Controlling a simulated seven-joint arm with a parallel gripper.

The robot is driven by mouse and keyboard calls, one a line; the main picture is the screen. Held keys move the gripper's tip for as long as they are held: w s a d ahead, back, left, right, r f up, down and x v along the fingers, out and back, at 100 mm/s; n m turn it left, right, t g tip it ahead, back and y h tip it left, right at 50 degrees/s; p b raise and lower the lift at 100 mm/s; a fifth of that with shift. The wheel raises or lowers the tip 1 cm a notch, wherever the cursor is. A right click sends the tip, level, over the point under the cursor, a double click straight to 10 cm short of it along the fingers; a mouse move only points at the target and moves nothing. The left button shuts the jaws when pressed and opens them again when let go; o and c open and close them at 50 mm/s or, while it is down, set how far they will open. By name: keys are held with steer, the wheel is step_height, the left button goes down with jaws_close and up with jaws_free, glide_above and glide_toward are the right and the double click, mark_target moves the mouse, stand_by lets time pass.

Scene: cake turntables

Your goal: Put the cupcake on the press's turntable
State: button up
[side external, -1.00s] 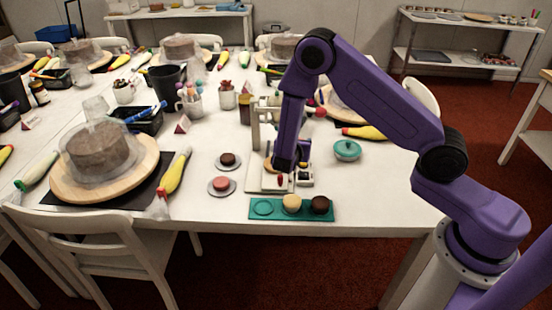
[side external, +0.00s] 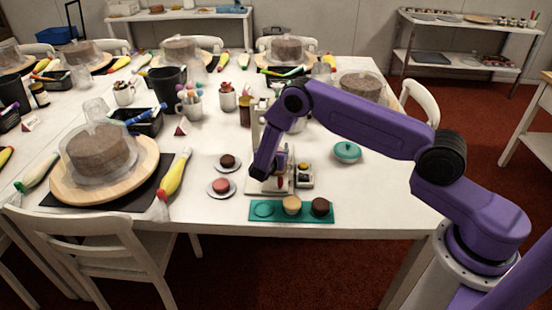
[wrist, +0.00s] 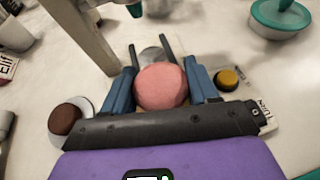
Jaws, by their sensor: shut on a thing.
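My gripper (wrist: 160,70) is shut on a pink-topped cupcake (wrist: 161,88), which sits between its blue and grey fingers in the wrist view. Just beyond the cupcake a grey disc (wrist: 150,55), apparently the press's turntable, is partly covered. The press shows as a pale upright post (wrist: 82,38) in the wrist view and as a white frame (side external: 256,125) in the side view. I cannot tell whether the cupcake touches the disc.
A teal tray (side external: 262,217) holds a tan cupcake (side external: 292,204) and a dark cupcake (side external: 321,206), with one empty ring. Two saucered cakes, pink (side external: 221,185) and brown (side external: 228,160), lie left of the press. A yellow-button box (side external: 304,174) and a teal-lidded pot (side external: 346,152) stand right.

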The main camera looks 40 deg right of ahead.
steer(key=shift+f, duration=1.05)
steer(key=shift+f, duration=0.1)
steer(key=o, duration=1)
steer(key=shift+o, duration=0.2)
